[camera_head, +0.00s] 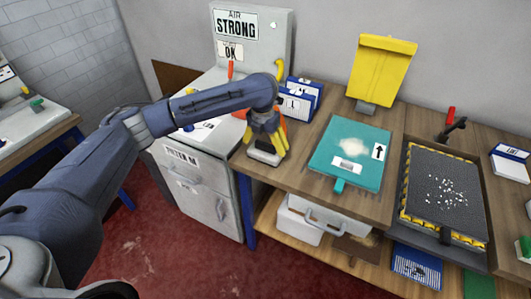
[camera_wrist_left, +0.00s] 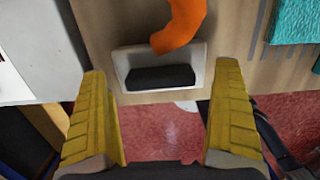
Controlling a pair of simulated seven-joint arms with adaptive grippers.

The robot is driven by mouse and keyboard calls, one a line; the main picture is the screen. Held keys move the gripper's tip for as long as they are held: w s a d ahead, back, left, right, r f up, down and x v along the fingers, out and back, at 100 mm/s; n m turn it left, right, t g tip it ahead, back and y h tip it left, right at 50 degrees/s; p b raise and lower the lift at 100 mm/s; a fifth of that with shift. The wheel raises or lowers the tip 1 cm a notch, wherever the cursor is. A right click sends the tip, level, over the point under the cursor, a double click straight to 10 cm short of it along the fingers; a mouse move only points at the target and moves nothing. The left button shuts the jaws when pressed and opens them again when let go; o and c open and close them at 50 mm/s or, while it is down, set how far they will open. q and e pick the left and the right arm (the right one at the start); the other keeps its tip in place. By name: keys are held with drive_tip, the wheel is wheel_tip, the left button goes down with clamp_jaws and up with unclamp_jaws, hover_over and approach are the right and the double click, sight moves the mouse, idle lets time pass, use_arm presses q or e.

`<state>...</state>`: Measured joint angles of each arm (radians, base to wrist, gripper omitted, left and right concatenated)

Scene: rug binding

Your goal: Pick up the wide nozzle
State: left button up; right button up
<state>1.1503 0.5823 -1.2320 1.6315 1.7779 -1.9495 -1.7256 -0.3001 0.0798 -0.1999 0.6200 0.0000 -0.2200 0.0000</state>
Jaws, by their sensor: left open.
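My left gripper (camera_head: 266,138) points down over the left end of the wooden bench. Its yellow fingers are wide apart, and in the left wrist view (camera_wrist_left: 163,90) nothing is between their tips. A light grey rectangular piece with a dark middle (camera_head: 264,157) lies at the bench's front edge, just under the fingers. It appears to be the wide nozzle; in the left wrist view (camera_wrist_left: 119,66) it lies just beyond the fingertips. An orange curved piece (camera_wrist_left: 182,22) reaches its far side; I cannot tell whether they are joined. My right gripper is not in view.
A teal board (camera_head: 337,175) with a whitish patch lies to the right, and a dark speckled tray (camera_head: 447,195) beyond it. A yellow panel (camera_head: 382,68) and blue-and-white boxes (camera_head: 300,98) stand behind. A grey cabinet (camera_head: 205,195) adjoins on the left.

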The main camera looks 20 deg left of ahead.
use_arm(q)
drive_tip(key=shift+f, duration=0.35)
drive_tip(key=shift+c, duration=0.5)
drive_tip(key=c, duration=1.6)
drive_tip(key=shift+o, duration=0.2)
